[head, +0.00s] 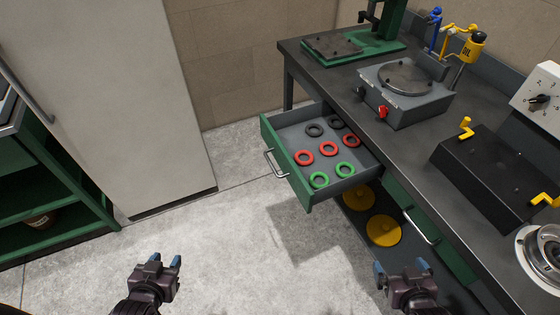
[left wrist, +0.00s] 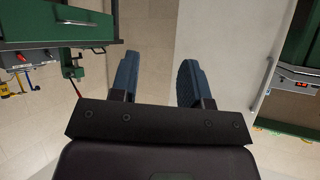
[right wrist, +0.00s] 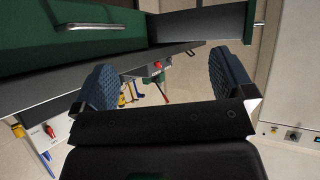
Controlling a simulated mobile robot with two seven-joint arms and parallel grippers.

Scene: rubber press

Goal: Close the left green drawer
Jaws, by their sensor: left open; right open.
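The left green drawer (head: 286,165) is pulled out from under the dark workbench (head: 400,150). Its metal handle (head: 273,164) is on the front panel. Inside lie black, red and green rings. My left gripper (head: 155,262) is open and empty, low in the head view, to the left of and nearer than the drawer. My right gripper (head: 403,268) is open and empty, low and to the right, near the shut right green drawer (head: 430,228). In the right wrist view, a green drawer front with a handle (right wrist: 100,27) shows above the open fingers.
A grey hot plate device (head: 405,90), a green press (head: 365,42) and a black box with yellow handles (head: 495,175) stand on the bench. Yellow discs (head: 383,230) lie on the lower shelf. A pale cabinet (head: 110,95) stands left. The floor (head: 240,240) before the drawer is clear.

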